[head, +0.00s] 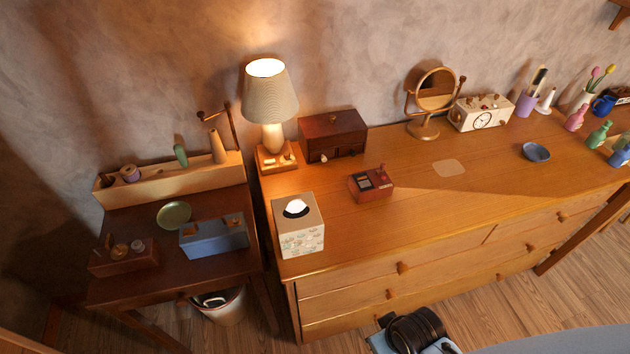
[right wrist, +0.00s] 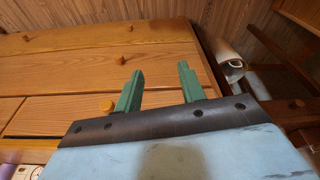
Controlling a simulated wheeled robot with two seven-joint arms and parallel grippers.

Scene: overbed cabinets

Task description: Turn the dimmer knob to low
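The lit table lamp (head: 267,105) stands at the back left corner of the dresser, on a wooden base (head: 277,168) with small light fittings on it. A small dark red box (head: 370,184) with dark panels and a raised knob-like part lies in front of the lamp to the right. Which of these bears the dimmer knob, and its setting, I cannot tell. My right gripper (right wrist: 160,80) shows in the right wrist view with its two green fingers apart and nothing between them, in front of the dresser drawers. My left gripper is in neither view.
A tissue box (head: 298,228) stands at the dresser's front left, and a dark wooden chest (head: 333,136) behind the red box. A mirror (head: 431,100) and a cream clock radio (head: 480,113) stand farther right. The dresser's middle (head: 430,215) is mostly clear.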

